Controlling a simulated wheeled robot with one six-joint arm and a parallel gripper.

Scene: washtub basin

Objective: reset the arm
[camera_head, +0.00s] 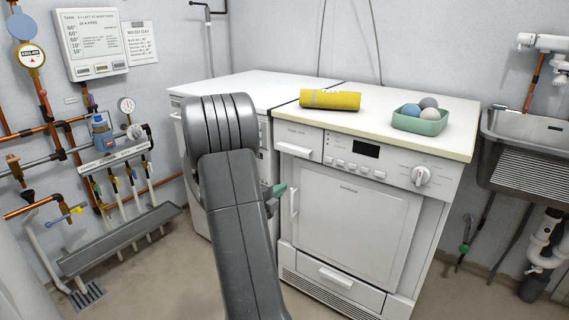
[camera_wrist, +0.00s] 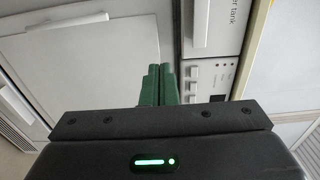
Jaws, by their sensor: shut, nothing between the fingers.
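My gripper shows in the wrist view (camera_wrist: 158,85) with its two green fingers pressed together and nothing between them. In the head view my grey arm fills the middle, and a small green part of the gripper (camera_head: 279,190) shows just right of it. The gripper is in front of the white appliances, by the left side of the right-hand machine (camera_head: 350,205). From these frames I cannot tell whether the fingers touch the machine. The rest of the gripper is hidden behind the arm.
A yellow rolled item (camera_head: 330,99) and a green tray (camera_head: 420,124) with several balls are on the right machine's top. A second white machine (camera_head: 260,88) stands left, partly behind my arm. Pipes line the left wall. A metal sink (camera_head: 535,128) is at right.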

